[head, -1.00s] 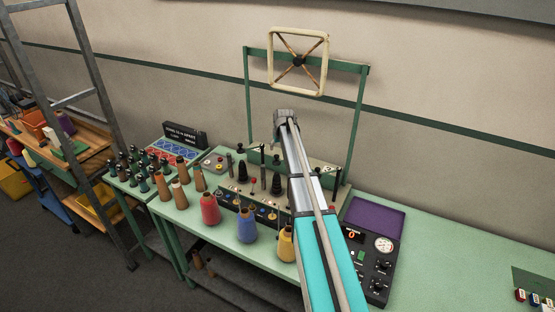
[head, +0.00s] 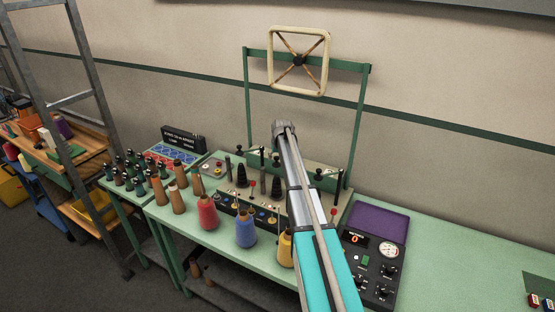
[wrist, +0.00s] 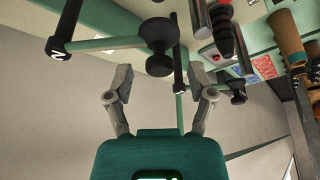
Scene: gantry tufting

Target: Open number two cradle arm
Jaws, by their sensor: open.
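In the wrist view, a dark cradle arm rod marked with a white 2 (wrist: 62,32) stands at the upper left, with a green bar beside it. A black round knob (wrist: 158,45) sits ahead of my gripper (wrist: 163,82), whose two fingers are spread and empty. The knob lies beyond the gap between the fingertips and appears apart from them. A second dark rod (wrist: 178,70) is near the right finger. In the head view my gripper (head: 282,129) is above the winder bench, and my arm hides part of the machine. A black knob (head: 320,175) shows to its right.
Cones of yarn, including red (head: 208,213) and blue (head: 246,228), stand in front of the machine. A control box with gauge (head: 375,255) is at right. A green frame (head: 248,100) with a square reel (head: 318,80) rises behind. Bench at far right is mostly clear.

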